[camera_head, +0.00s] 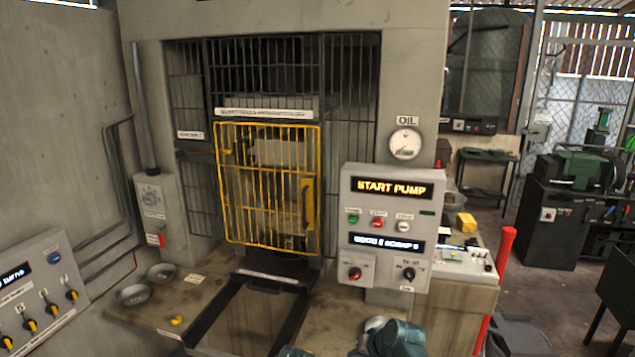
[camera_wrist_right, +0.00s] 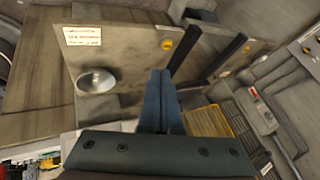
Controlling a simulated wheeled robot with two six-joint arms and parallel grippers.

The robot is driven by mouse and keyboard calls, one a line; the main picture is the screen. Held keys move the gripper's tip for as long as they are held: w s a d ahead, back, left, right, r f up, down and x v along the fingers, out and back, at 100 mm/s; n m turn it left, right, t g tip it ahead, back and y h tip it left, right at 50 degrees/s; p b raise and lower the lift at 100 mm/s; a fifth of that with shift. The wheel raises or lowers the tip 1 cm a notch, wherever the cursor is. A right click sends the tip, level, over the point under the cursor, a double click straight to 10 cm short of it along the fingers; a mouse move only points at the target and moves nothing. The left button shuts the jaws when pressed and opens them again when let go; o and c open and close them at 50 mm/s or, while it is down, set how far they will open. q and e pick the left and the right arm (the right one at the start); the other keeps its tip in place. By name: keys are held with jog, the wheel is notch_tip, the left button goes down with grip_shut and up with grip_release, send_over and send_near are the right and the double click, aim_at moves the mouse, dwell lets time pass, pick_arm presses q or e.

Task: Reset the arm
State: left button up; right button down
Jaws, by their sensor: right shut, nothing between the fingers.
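My right arm (camera_head: 398,338) shows at the bottom edge of the head view, over the front right of the press bench. My right gripper (camera_wrist_right: 160,75) is in the right wrist view, its two blue fingers together and empty. The fingers point across the bench, apart from the silver bowl (camera_wrist_right: 96,82) on their left in that view. Part of a silver bowl (camera_head: 374,323) shows behind my arm in the head view.
The press has a yellow barred gate (camera_head: 267,240), closed, with dark rails (camera_head: 283,330) in front. A control panel reading START PUMP (camera_head: 385,228) stands right. A red post (camera_head: 494,290) is further right.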

jog(key=s+d+f+n+g+h, duration=0.1)
jog(key=s+d+f+g+h, duration=0.1)
jog(key=s+d+g, duration=0.3)
jog(key=s+d+f+h, duration=0.2)
jog(key=s, duration=0.6)
jog(key=s+a+f+n+g+h+b, duration=0.1)
jog(key=s+a+f+n+b, duration=0.3)
jog(key=a+f+b, duration=0.7)
jog(key=shift+s+f+b, duration=0.4)
jog(key=shift+f+b, duration=0.45)
jog(key=shift+f, duration=0.1)
jog(key=shift+a, duration=0.1)
